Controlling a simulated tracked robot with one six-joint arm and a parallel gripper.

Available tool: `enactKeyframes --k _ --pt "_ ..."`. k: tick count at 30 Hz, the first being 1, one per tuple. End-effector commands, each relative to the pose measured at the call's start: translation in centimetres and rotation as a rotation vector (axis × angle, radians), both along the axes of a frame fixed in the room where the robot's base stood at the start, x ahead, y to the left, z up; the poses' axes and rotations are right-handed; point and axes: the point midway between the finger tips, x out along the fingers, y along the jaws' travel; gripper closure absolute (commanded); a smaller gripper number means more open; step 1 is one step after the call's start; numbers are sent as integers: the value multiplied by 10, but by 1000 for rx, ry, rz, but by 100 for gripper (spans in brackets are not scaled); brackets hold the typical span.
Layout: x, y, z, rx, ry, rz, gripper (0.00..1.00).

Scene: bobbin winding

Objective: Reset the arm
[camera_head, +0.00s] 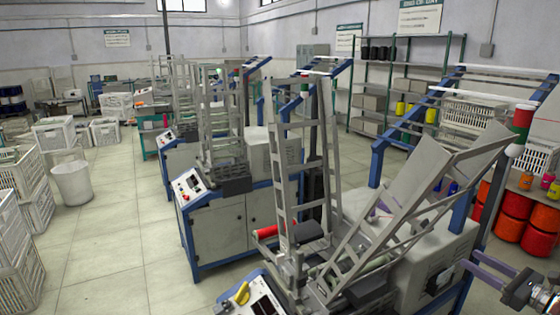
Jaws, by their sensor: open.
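My gripper (470,258) enters at the lower right edge. Its two grey-purple fingers point left and stand apart, with nothing between them. It is beside the right end of the nearest winding machine (425,275); whether it touches the cabinet I cannot tell. This machine has a tilted metal frame (415,215) and an upright ladder-like frame (308,175). A red bobbin (275,230) lies at the left of the upright frame. The rest of my arm is mostly out of view.
Further winding machines (225,220) stand behind. A shelf rack (400,85) is along the back wall. Orange and red spools (515,215) sit at the right. White crates (20,255) and a white bin (72,182) stand left. The tiled aisle (120,230) is clear.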

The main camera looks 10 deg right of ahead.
Motion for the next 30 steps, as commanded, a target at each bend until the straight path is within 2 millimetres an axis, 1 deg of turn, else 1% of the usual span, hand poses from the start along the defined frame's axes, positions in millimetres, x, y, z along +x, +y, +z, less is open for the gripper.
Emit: enactKeyframes --k 2,6,8,11,12,14,15,20,24,30 --pt "-3 6 -18 -58 39 16 58" --pt "-17 27 -59 -146 132 74 58" --pt "-24 37 -70 -193 168 105 58" --pt "-35 59 -83 -279 224 172 58" --pt "-38 70 -86 -319 245 205 58" --pt "-43 87 -89 -382 274 259 58" --pt "-46 99 -90 -423 289 298 58" --pt "-59 146 -89 -600 339 461 58" --pt "-71 183 -83 -754 363 605 58" --pt "-88 230 -71 -967 366 798 58"
